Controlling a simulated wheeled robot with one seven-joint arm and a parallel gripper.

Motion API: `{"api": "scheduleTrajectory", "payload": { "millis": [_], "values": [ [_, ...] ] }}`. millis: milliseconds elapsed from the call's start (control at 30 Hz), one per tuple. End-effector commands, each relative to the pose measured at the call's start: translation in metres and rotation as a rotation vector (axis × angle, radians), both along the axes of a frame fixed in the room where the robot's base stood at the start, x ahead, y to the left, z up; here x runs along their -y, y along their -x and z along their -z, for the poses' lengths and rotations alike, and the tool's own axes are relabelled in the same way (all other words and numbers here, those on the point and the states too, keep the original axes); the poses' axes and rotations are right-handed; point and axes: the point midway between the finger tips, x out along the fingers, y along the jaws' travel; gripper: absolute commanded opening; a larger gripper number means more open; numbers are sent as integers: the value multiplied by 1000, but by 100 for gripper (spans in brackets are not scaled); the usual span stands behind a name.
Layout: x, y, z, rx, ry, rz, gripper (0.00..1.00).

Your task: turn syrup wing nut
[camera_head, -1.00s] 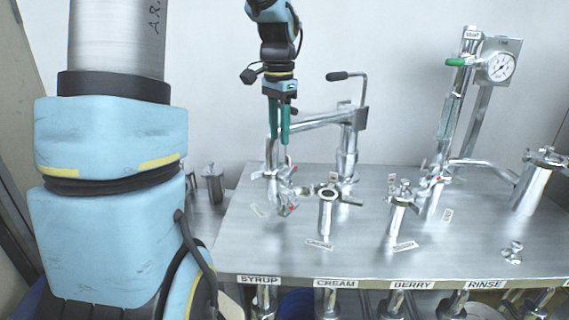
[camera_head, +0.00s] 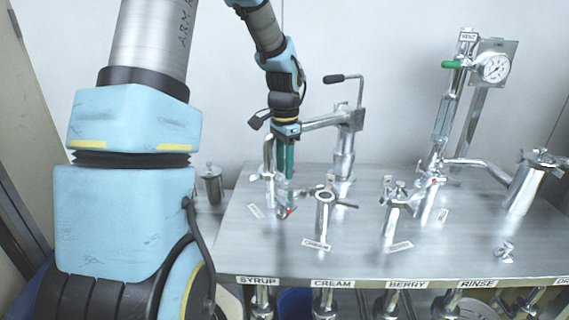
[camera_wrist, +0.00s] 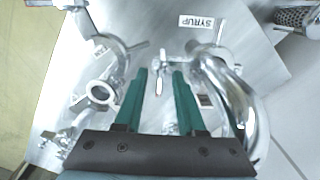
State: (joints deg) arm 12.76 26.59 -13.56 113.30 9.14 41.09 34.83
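My gripper (camera_head: 284,182) points down at the left end of the steel table, over the syrup fitting (camera_head: 288,209). In the wrist view my gripper (camera_wrist: 160,74) has its two green fingers apart, with a gap between the tips. A small bright metal wing nut (camera_wrist: 159,82) shows in that gap, near the SYRUP label (camera_wrist: 197,21). I cannot tell how close the fingertips are to it in height, and no finger is clearly touching it. In the head view the fingers partly hide the wing nut.
A curved steel pipe (camera_wrist: 236,88) runs close to the right finger in the wrist view. The cream fitting (camera_head: 324,210) stands just right of my gripper, and the berry fitting (camera_head: 393,212) further right. A loose wing nut (camera_head: 504,251) lies on the clear right front of the steel table (camera_head: 450,258).

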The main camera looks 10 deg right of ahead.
Motion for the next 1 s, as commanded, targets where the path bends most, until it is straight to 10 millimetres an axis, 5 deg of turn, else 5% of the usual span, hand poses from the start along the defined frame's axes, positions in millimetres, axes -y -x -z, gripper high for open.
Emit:
{"api": "scheduleTrajectory", "payload": {
  "millis": [267, 633, 1000],
  "values": [
    [0, 0, 2, 0, 0, 0, 39],
    [0, 0, 2, 0, 0, -1, 0],
    [0, 0, 2, 0, -1, 0, 0]
  ]
}}
